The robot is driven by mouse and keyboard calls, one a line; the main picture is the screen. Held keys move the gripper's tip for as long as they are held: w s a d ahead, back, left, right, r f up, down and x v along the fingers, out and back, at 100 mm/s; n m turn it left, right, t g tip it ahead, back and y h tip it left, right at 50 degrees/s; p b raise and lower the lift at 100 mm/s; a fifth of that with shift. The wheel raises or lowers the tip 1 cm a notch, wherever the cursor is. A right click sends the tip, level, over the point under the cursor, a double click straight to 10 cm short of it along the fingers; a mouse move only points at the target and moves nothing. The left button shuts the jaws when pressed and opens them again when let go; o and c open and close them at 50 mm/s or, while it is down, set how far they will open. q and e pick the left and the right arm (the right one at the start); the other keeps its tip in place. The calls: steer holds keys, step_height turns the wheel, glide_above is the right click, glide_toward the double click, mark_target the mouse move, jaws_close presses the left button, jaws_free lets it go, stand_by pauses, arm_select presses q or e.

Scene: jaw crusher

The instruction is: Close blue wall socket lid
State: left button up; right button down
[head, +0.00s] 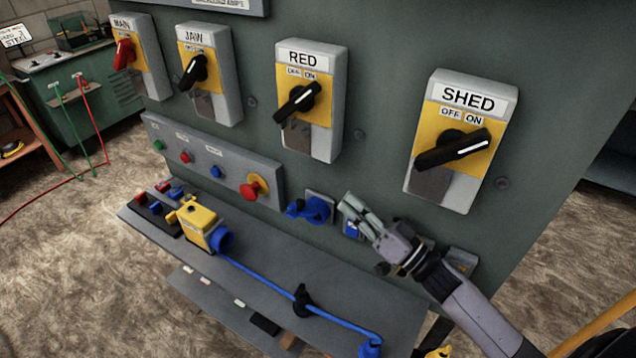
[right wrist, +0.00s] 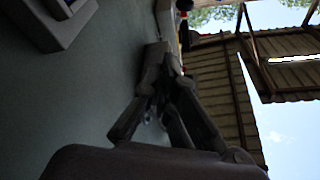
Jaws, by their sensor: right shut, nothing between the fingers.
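A blue wall socket (head: 317,209) sits low on the grey-green cabinet wall, just left of my right gripper in the head view. Blue parts stick out from it to the left; its lid seems to stand away from the wall. A second blue fitting (head: 352,229) on the wall is partly hidden by my right gripper. My right gripper (head: 348,205) is shut and empty, with its fingertips close to the wall between these two blue fittings. I cannot tell whether it touches either. In the right wrist view, its fingers (right wrist: 157,75) lie beside the wall. My left gripper is out of view.
A shelf (head: 270,262) below carries a yellow box (head: 198,227) with a blue connector and blue cable (head: 265,277). Above are switch boxes, including SHED (head: 462,142) and RED (head: 309,98). A red emergency button (head: 250,190) stands out left of the socket.

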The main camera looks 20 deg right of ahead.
mark_target(301, 206)
steer(key=s+r+p+x, duration=0.1)
steer(key=p+x, duration=0.2)
steer(key=x, duration=0.6)
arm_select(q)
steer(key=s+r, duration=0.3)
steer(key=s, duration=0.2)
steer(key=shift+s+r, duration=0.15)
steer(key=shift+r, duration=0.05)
arm_select(e)
steer(key=f, duration=0.1)
steer(key=a+f, duration=0.1)
steer(key=s+f, duration=0.1)
steer(key=shift+s+a+f, duration=0.1)
steer(key=shift+a+f, duration=0.2)
steer(key=shift+f, duration=0.05)
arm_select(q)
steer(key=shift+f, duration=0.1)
